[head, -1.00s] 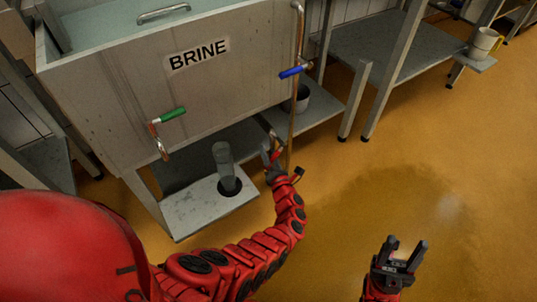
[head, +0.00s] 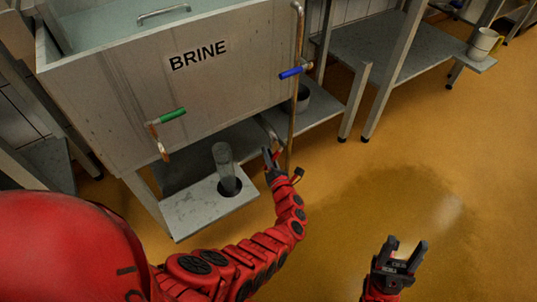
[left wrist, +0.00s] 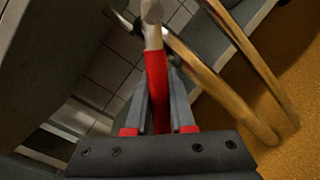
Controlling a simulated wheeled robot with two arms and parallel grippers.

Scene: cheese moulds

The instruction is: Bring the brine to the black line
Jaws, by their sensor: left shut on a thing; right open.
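The grey brine tank (head: 130,95), labelled BRINE, holds pale liquid (head: 110,22). On its front are a green-handled tap (head: 166,116) and, at the right, a blue-handled valve (head: 291,72) on a copper pipe (head: 297,35). A clear upright cylinder (head: 223,160) stands below the tank on a low grey plate (head: 185,212). I cannot make out a black line. My left gripper (head: 271,155) is low by the copper pipe, right of the cylinder. The left wrist view shows it shut on a red handle (left wrist: 157,85). My right gripper (head: 405,254) is open and empty above the floor.
A grey container (head: 303,98) stands on a low shelf behind the copper pipe. The ochre floor (head: 440,130) at the right is clear.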

